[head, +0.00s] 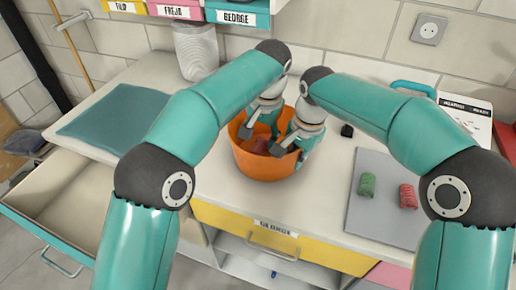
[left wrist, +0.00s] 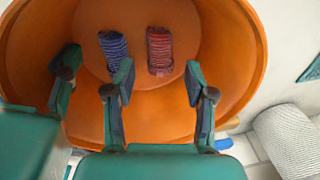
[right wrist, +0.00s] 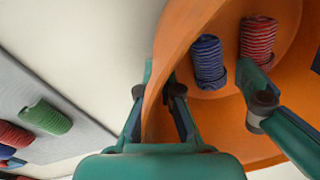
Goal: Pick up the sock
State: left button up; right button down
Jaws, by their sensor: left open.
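An orange bucket (head: 262,172) stands on the white counter. In the left wrist view a red sock (left wrist: 160,50) and a blue sock (left wrist: 114,48) lie inside it. They also show in the right wrist view, red (right wrist: 258,40) and blue (right wrist: 208,60). My left gripper (left wrist: 160,82) is open inside the bucket, its fingers spread to either side of the red sock, not touching it. My right gripper (right wrist: 158,85) straddles the bucket's wall, one finger outside and one inside, and looks shut on it. In the head view the arms partly hide the bucket's inside.
A grey mat (head: 370,225) on the right holds a green sock (head: 367,185) and a red rolled sock (head: 408,196). A teal mat (head: 115,120) lies at left, above an open drawer (head: 60,205). A whitish ribbed bin (head: 196,50) stands behind.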

aim_at(258, 146)
pick_arm(q)
jog(key=shift+w+a+f, duration=0.1)
jog(key=shift+w+f, duration=0.1)
jog(key=shift+f, duration=0.65)
jog(key=shift+w+a+f, duration=0.1)
jog(key=shift+w+f, duration=0.05)
jog(key=shift+f, duration=0.75)
jog(key=shift+w+a+f, duration=0.1)
jog(key=shift+w+f, duration=0.1)
jog(key=shift+f, duration=0.65)
jog(key=c, duration=0.7)
